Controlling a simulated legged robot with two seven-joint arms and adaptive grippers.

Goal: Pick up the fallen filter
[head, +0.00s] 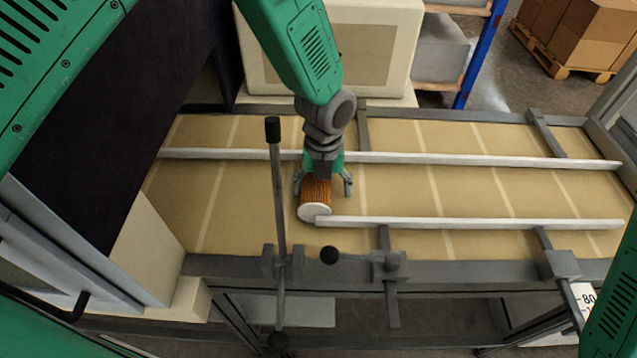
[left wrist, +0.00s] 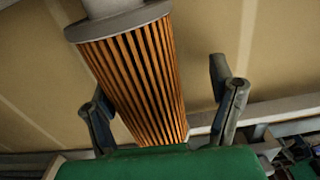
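The fallen filter (head: 316,192) lies on its side on the tan conveyor belt (head: 262,200), its white end cap facing the front. Its orange-brown pleats and grey cap also show in the left wrist view (left wrist: 135,75). My left gripper (head: 323,185) is directly over the filter, pointing down, with its fingers spread on either side. In the left wrist view, the left finger is close beside the filter and a clear gap lies between the filter and the right finger. The gripper hides the filter's far end. My right gripper is not in view.
A white guide rail (head: 470,224) starts just right of the filter's cap; another rail (head: 480,163) runs behind it. An upright dark rod (head: 277,190) and a black-knobbed clamp (head: 385,262) stand at the front edge. A cream box (head: 390,25) stands behind. The belt is clear to the right.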

